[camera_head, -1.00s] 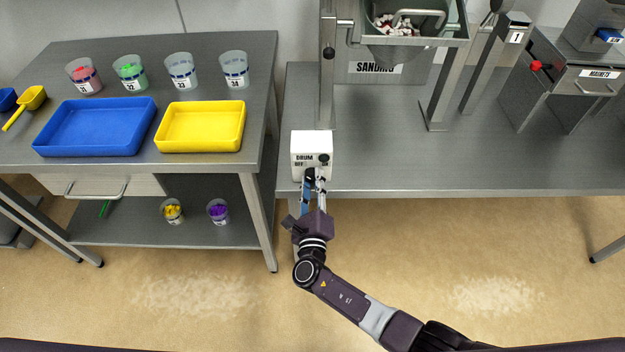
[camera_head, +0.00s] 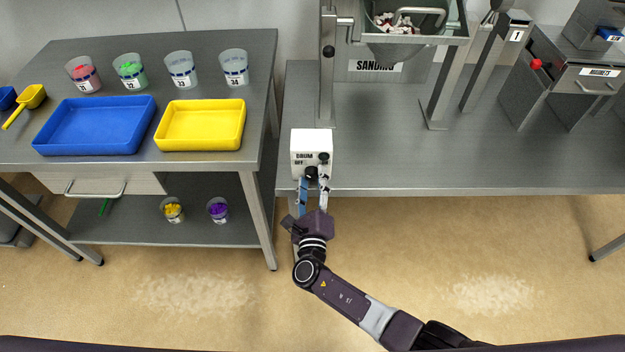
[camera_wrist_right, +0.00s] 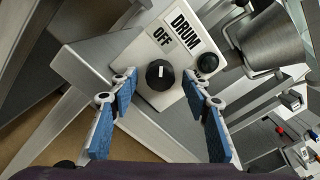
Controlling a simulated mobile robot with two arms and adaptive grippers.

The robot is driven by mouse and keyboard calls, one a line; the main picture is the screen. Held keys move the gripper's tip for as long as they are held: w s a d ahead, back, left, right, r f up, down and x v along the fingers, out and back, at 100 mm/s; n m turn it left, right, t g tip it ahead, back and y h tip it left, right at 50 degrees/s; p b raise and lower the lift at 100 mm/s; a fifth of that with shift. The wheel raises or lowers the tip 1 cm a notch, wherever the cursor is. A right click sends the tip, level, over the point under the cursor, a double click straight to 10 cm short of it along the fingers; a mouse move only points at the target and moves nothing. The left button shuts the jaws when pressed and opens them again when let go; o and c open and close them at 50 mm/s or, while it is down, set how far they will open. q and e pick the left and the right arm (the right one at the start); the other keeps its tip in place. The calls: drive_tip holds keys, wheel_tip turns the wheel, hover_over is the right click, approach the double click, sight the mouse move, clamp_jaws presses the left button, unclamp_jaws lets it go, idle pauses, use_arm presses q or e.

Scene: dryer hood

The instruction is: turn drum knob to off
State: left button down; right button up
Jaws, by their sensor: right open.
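The drum control box (camera_head: 311,147) is a white box at the front left edge of the right-hand table, labelled DRUM and OFF. Its black drum knob (camera_wrist_right: 160,75) has a white mark and shows in the right wrist view below the OFF label; the knob also shows in the head view (camera_head: 311,172). My right gripper (camera_head: 316,182) is open in front of the box. In the right wrist view its blue-padded fingers (camera_wrist_right: 160,95) stand on either side of the knob, apart from it. My left gripper is not in view.
A second black control (camera_wrist_right: 207,63) sits on the box beside the labels. A metal post (camera_head: 327,80) and the drum hopper (camera_head: 410,25) stand behind it. The left table holds a blue tray (camera_head: 60,148), a yellow tray (camera_head: 200,147) and several cups.

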drive_tip(key=s, duration=1.1)
drive_tip(key=shift+s, duration=0.4)
drive_tip(key=s+d+f+m+g+h, duration=0.1)
drive_tip(key=s+d+f+m+g, duration=0.35)
drive_tip(key=f, duration=0.55)
drive_tip(key=s+d+f+m+g+h, duration=0.1)
drive_tip(key=s+d+f+m+g, duration=0.25)
drive_tip(key=d+f+m, duration=0.45)
drive_tip(key=s+d+f+m+g, duration=0.3)
drive_tip(key=s+f+m, duration=0.15)
drive_tip(key=f, duration=0.65)
drive_tip(key=s+d+f+m+g, duration=0.2)
drive_tip(key=s+f+m, duration=0.2)
drive_tip(key=s+m, duration=0.4)
drive_tip(key=s+d+f+m+g+y, duration=0.1)
drive_tip(key=s+d+f+m+g, duration=0.1)
drive_tip(key=s+m, duration=0.7)
drive_tip(key=s+d+f+m+g+y, duration=0.1)
drive_tip(key=s+d+f+m, duration=0.3)
drive_tip(key=s, duration=0.7)
wheel_tip(320, 180, down, 3)
drive_tip(key=m+g, duration=0.1)
drive_tip(key=m, duration=0.3)
drive_tip(key=shift+m, duration=0.3)
